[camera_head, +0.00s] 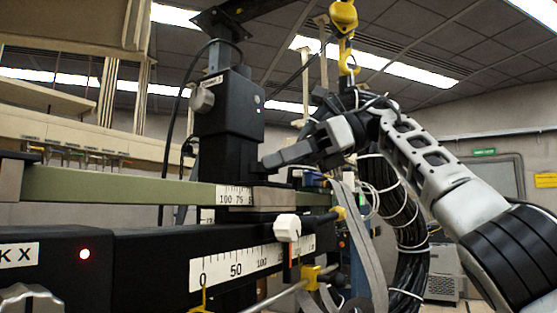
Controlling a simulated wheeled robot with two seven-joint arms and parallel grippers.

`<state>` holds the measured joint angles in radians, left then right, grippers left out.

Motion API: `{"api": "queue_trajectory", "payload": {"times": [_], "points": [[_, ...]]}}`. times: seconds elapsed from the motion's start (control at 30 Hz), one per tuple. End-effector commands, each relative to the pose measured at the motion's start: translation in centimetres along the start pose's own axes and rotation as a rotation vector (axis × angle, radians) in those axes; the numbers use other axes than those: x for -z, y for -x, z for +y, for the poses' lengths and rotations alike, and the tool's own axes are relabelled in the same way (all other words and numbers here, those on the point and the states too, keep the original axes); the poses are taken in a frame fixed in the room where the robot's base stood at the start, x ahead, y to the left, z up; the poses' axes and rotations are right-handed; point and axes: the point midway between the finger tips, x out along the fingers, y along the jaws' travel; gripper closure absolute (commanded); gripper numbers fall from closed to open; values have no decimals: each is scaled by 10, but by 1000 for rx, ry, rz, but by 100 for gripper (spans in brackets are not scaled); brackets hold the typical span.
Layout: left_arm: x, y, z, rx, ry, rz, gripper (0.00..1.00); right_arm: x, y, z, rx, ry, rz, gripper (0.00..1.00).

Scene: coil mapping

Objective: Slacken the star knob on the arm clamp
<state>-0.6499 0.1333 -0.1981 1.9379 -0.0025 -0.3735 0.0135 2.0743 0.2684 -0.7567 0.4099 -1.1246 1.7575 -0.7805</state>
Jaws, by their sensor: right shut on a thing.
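The arm clamp is a tall black block (228,125) standing over the green horizontal bar (110,187). A grey round knob (201,100) sits on its left upper side, apart from my grippers. My right gripper (268,162) reaches in from the right, with its grey fingers level at the lower right side of the block. It is shut there on what seems to be the star knob, which the fingers hide, so its shape and turn cannot be told.
A black rail with a white scale (230,268) and a red lamp (84,254) runs below the bar. A white knob (287,228) stands out from it. A thick black cable bundle (408,265) hangs under my right arm. A yellow hoist hook (344,20) hangs above.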

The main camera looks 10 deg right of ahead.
Motion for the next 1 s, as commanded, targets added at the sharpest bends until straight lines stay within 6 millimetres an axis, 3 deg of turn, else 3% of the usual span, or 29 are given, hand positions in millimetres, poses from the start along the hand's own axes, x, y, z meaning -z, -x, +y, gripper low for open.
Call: {"api": "queue_trajectory", "payload": {"times": [0.67, 0.7, 0.77, 1.0], "points": [[2, 0, 1, -1, 0, 3, 100, -1, 1, 0, -17, 11, -1, 85], [2, 0, 0, -1, 0, 3, 100, -1, 1, 0, -17, 11, -1, 54], [2, 0, 0, -1, 0, 4, 100, -1, 1, 0, -17, 10, -1, 40], [2, 0, 0, 0, 0, 4, 100, 0, 1, 0, -18, 9, 0, 40]]}}
